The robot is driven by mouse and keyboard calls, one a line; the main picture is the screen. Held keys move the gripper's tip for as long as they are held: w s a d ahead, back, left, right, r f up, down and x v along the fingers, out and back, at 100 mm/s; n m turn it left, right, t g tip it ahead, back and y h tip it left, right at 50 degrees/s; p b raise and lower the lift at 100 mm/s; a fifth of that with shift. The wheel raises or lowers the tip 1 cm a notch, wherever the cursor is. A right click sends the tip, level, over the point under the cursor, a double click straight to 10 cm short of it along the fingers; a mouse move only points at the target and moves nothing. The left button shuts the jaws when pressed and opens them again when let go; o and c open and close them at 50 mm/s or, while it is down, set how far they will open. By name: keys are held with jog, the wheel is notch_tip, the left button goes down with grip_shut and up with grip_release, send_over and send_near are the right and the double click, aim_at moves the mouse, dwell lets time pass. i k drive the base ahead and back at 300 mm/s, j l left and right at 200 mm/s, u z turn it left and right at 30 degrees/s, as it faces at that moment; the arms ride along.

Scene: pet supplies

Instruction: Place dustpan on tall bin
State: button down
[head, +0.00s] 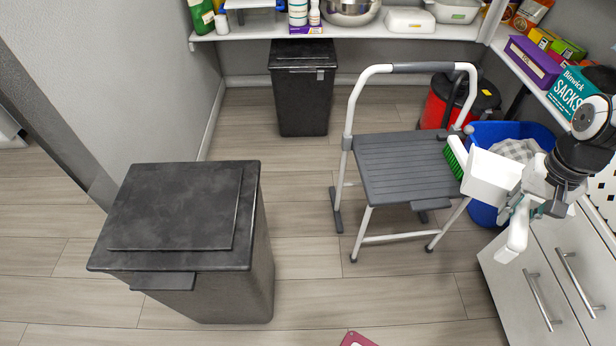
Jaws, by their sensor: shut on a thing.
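A white dustpan (490,178) with a green-bristled brush (455,158) at its left side is in the right part of the head view. My gripper (527,200) is shut on the dustpan and holds it up in the air, in front of the blue tub; the fingers partly hide it. A large dark bin (185,205) with a flat, closed lid stands on the floor at the left front, well apart from the dustpan. A second, black lidded bin (303,95) stands at the back under the shelf. I cannot tell which is the tall bin.
A grey step stool (405,170) with a white frame stands between the large bin and my gripper. A blue tub (545,135), a red-and-black container (450,105) and a drawer cabinet (540,280) are at the right. The centre-front floor is mostly clear.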

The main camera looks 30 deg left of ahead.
aim_at(178, 205)
jog(key=i+l+u, duration=0.1)
jog(key=l+u, duration=0.5)
jog(key=u, duration=0.15)
jog(key=l+u, duration=0.35)
jog(key=i+l, duration=0.05)
